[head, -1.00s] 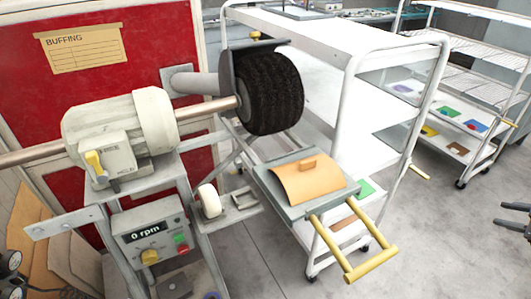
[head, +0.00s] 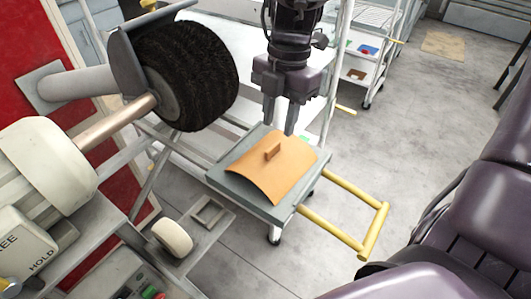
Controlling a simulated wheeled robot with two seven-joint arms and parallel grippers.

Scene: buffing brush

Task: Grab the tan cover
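The tan cover (head: 282,179) is a curved tan sheet with a small block-shaped grip (head: 272,151) on top. It lies on a grey tray (head: 222,177) with a yellow handle (head: 370,238) at its right. My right gripper (head: 279,125) points down just behind the cover's far edge, close to the block grip. Its two fingers are apart with nothing seen between them. Whether a fingertip touches the cover or tray is unclear. My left gripper is not in view.
A large black brush wheel (head: 189,75) on a shaft stands left of my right gripper. The motor (head: 40,165) and a small white roller (head: 172,238) are at lower left. A white cart (head: 190,150) stands behind the tray. Open floor (head: 420,130) lies to the right.

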